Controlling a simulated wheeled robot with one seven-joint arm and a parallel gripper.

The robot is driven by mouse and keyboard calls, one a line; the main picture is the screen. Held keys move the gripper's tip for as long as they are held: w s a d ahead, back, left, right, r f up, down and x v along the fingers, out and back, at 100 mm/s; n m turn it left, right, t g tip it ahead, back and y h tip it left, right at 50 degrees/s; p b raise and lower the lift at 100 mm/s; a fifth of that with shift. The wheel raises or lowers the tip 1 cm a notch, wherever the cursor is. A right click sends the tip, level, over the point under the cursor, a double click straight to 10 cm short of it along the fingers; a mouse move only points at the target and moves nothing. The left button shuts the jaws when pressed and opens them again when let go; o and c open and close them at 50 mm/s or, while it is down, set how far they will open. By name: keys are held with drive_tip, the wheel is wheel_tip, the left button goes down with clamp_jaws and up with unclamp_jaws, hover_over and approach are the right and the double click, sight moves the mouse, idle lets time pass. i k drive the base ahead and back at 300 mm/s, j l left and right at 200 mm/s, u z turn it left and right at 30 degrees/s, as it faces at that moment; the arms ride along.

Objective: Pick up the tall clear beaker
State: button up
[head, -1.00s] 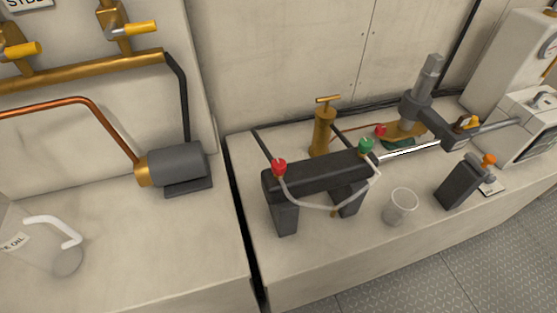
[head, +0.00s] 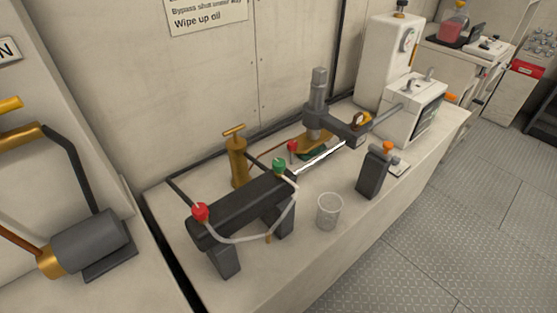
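A clear beaker (head: 329,212) stands upright on the pale bench, near its front edge. It looks empty. It is to the right of the dark grey stand with red and green knobs, and to the left of a dark grey block with an orange cap. From this one view I cannot tell whether it counts as the tall one; no other clear beaker shows on this bench. My gripper is not in view.
The dark stand (head: 240,207) with its pale hose is close left of the beaker. The dark block (head: 373,173) stands right of it. A brass pump (head: 237,158) and a grey clamp post (head: 318,98) are behind. Open metal floor (head: 440,220) lies at the right.

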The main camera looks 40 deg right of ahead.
sight(330, 204)
drive_tip(key=j+z, duration=0.35)
drive_tip(key=k+j+z, duration=0.1)
drive_tip(key=j+z, duration=0.3)
drive_tip(key=j, duration=0.15)
drive_tip(key=k+j+z, duration=0.15)
drive_tip(key=j+z, duration=0.2)
